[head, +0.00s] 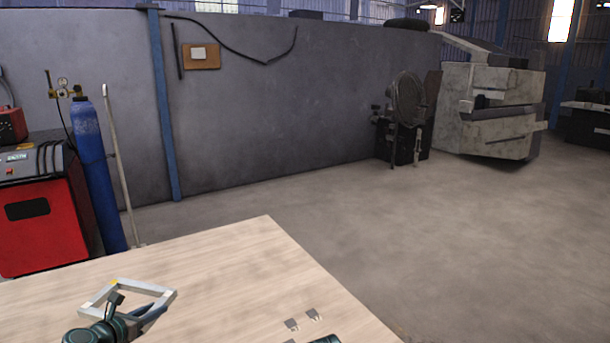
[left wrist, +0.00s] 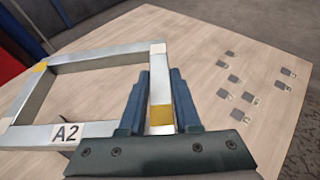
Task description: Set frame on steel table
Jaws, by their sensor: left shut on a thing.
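The frame (head: 150,290) is an open four-sided piece of pale metal bars with yellow patches, at the lower left of the head view. In the left wrist view the frame (left wrist: 97,58) carries an "A2" label. My left gripper (head: 138,314) is shut on one bar, with one finger on each side of it in the left wrist view (left wrist: 158,95). The table (head: 235,262) has a light wood-grain top beneath the frame. I cannot tell whether the frame touches it.
Several small grey brackets (left wrist: 249,97) lie spread on the tabletop; some show in the head view (head: 313,315). A red machine (head: 40,225) and a blue gas cylinder (head: 95,170) stand beyond the table's left. The tabletop's far middle is bare.

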